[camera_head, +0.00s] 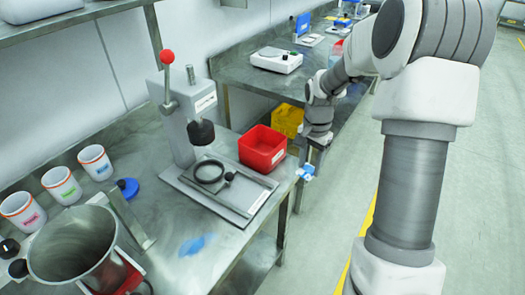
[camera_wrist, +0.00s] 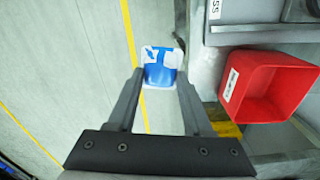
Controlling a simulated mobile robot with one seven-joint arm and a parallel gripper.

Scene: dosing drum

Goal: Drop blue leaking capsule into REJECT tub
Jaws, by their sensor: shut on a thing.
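My gripper (camera_wrist: 160,76) is shut on the blue leaking capsule (camera_wrist: 162,74), a white and blue piece held between the fingertips in the wrist view. In the head view the capsule (camera_head: 307,171) hangs below my gripper, just right of the steel table's edge and over the floor. A red open tub (camera_head: 263,148) sits on the table, left of the capsule; its label is too small to read, so I cannot confirm that it is the REJECT tub. The tub (camera_wrist: 268,88) lies to the right of the capsule in the wrist view and looks empty there.
A press (camera_head: 190,115) with a red knob stands left of the red tub. A yellow bin (camera_head: 287,120) is behind the tub. White cups (camera_head: 95,162), a steel drum (camera_head: 75,250) and a blue smear (camera_head: 194,245) are on the table. The floor at right is clear.

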